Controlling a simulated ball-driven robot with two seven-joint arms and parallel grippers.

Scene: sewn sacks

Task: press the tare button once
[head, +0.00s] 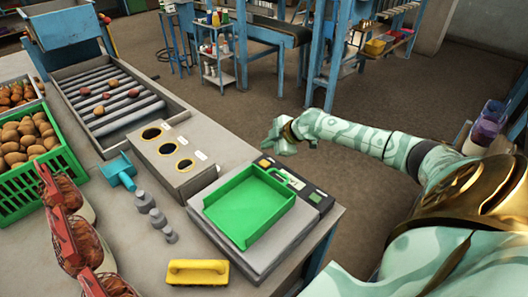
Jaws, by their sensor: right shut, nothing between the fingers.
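A scale (262,256) stands on the bench with a green tray (245,208) on top. A dark control panel (297,182) runs along its far right side. The panel has an orange-yellow button (265,163) at its far end, a pale display near its middle and a green button (316,197) at its near end. Any button lettering is too small to read. My right gripper (272,144) is shut and empty, in the air just beyond the panel's far end, apart from the buttons in the picture. My left gripper is out of view.
Netted sacks (67,238) and a green potato crate (62,160) are farther left. Open floor lies beyond the bench.

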